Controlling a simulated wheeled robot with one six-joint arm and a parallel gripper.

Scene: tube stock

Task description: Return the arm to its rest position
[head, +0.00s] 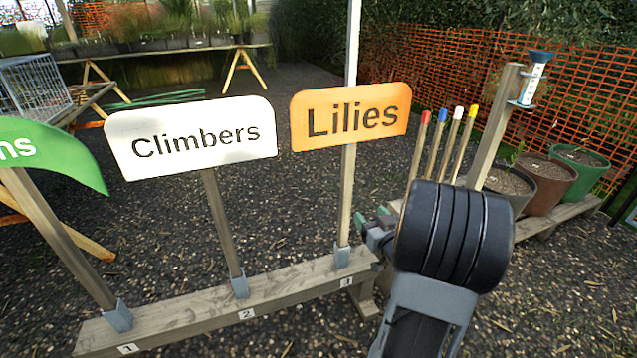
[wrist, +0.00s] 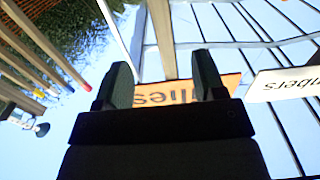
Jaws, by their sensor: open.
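My arm reaches up from the bottom right of the head view, and its dark links hide part of the scene. My gripper (head: 371,220) is just right of the post of the orange "Lilies" sign (head: 350,115), below the board. In the wrist view my gripper (wrist: 163,78) is open, with two dark fingers apart and nothing held. The post (wrist: 161,35) and the upside-down orange board (wrist: 160,96) show between and behind the fingers. The post stands upright in the bracket marked 3. Whether a finger touches it I cannot tell.
A white "Climbers" sign (head: 190,135) stands at 2 and a green sign (head: 50,150) at 1 on the timber beam (head: 190,318). Colour-tipped stakes (head: 440,145), a post with a gauge (head: 497,125) and pots (head: 548,180) stand right. Open gravel lies behind the signs.

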